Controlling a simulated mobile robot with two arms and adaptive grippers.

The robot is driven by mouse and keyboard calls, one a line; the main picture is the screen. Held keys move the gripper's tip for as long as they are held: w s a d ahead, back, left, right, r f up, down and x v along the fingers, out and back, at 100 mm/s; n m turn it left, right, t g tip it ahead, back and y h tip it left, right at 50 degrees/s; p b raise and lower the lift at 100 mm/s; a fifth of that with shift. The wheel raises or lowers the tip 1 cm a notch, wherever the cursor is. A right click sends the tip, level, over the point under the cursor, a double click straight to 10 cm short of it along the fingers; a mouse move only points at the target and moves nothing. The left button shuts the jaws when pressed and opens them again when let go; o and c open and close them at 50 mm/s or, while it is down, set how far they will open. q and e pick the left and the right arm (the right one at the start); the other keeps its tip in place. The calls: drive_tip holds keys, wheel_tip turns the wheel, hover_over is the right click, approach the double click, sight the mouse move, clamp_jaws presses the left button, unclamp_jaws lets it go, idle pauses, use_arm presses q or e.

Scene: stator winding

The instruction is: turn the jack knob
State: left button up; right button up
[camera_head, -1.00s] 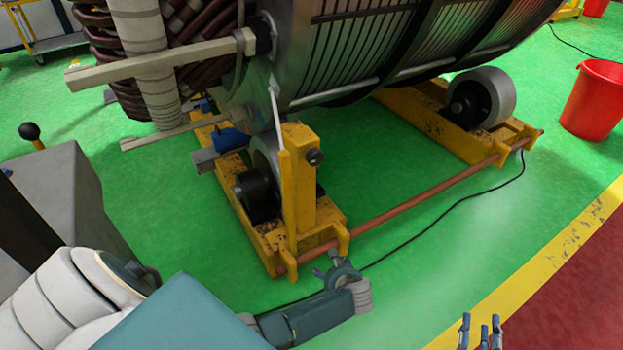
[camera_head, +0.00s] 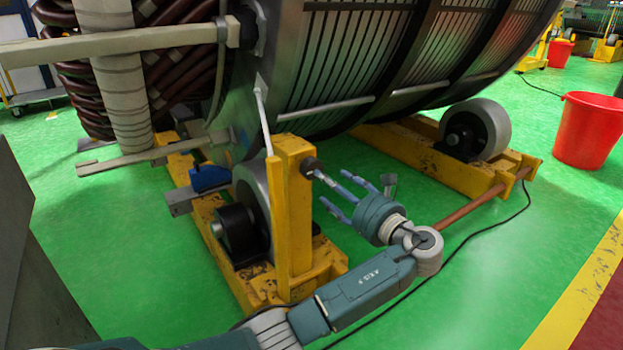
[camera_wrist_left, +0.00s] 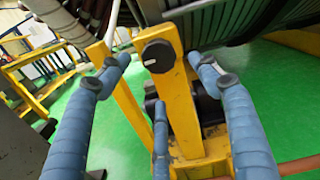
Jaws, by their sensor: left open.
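The jack knob is a dark round knob (camera_head: 312,167) on the right face of a yellow upright post (camera_head: 297,220). In the left wrist view the knob (camera_wrist_left: 158,56) is a black disc near the top of the post, between and beyond my spread fingers. My left gripper (camera_head: 338,188) is open and empty, its fingers pointing left toward the knob. One fingertip is close to the knob in the head view; I cannot tell whether it touches. The left gripper's blue fingers (camera_wrist_left: 160,85) fill the sides and lower middle of the wrist view. My right gripper is not in view.
A large stator cylinder (camera_head: 350,60) rests above yellow roller stands, with a grey roller (camera_head: 480,130) at the right. A copper-coloured bar (camera_head: 467,208) runs low between the stands. A black cable (camera_head: 490,230) lies on the green floor. A red bucket (camera_head: 588,130) stands at the right.

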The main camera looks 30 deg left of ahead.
sight(313, 179)
use_arm(q)
drive_tip(key=b+x, duration=0.3)
drive_tip(key=x, duration=0.6)
drive_tip(key=shift+f, duration=0.1)
drive_tip(key=c, duration=1.1)
